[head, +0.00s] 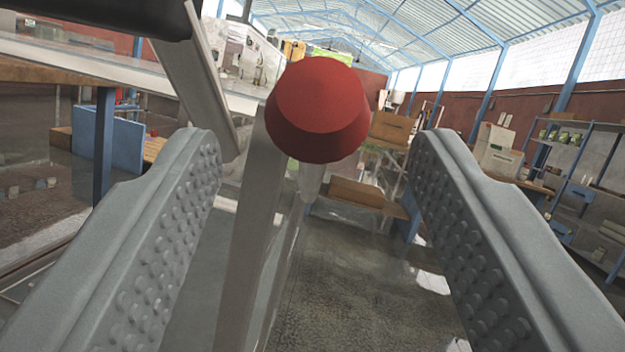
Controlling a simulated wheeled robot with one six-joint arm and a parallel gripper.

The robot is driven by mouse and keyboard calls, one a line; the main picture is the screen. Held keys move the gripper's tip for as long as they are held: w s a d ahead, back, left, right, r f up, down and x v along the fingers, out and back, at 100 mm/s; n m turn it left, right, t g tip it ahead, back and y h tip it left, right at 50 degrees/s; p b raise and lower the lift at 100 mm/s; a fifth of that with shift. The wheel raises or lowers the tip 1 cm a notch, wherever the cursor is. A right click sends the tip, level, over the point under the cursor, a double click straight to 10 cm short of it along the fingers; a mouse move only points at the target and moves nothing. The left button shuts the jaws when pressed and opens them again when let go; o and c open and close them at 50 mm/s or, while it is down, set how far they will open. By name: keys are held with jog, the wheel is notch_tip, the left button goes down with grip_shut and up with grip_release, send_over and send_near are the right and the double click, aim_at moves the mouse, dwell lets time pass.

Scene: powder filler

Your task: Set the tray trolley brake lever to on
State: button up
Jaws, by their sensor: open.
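A red knob (318,110) stands large near the middle of the head view, with a pale stem (311,180) below and behind it. It looks like the end of the trolley's brake lever. My gripper (313,150) is open, one grey studded finger on each side of the knob. Clear gaps show between the knob and both fingers. A metal upright (246,225), apparently of the trolley, runs just left of the stem. The lever's pivot and any on or off mark cannot be seen.
A slanted metal bar (195,80) and a dark rounded part (120,12) are close at the upper left. A pale tabletop edge (130,72) runs behind them. Cardboard boxes (357,192) and a blue shelf rack (580,170) stand farther back. Open floor (365,280) shows below.

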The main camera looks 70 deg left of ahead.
jog(key=v, duration=1.3)
jog(key=shift+f, duration=0.15)
jog(key=s+d+r+m+t+h, duration=0.1)
jog(key=d+r+m+t+h, duration=0.3)
jog(key=r+t+h, duration=0.5)
jog(key=s+d+r+m+t+h, duration=0.1)
jog(key=d+r+m+t+h, duration=0.2)
jog(key=r+m+t+h, duration=0.5)
jog(key=s+d+r+m+g+h, duration=0.1)
jog(key=s+d+r+m+h, duration=0.1)
jog(key=s, duration=0.7)
jog(key=s+d+r+m+g+h, duration=0.2)
jog(key=s+m, duration=0.3)
jog(key=s, duration=0.4)
jog(key=shift+d+r+h, duration=0.35)
jog(key=shift+d+h, duration=0.15)
jog(key=shift+d, duration=0.05)
jog(key=shift+c, duration=0.4)
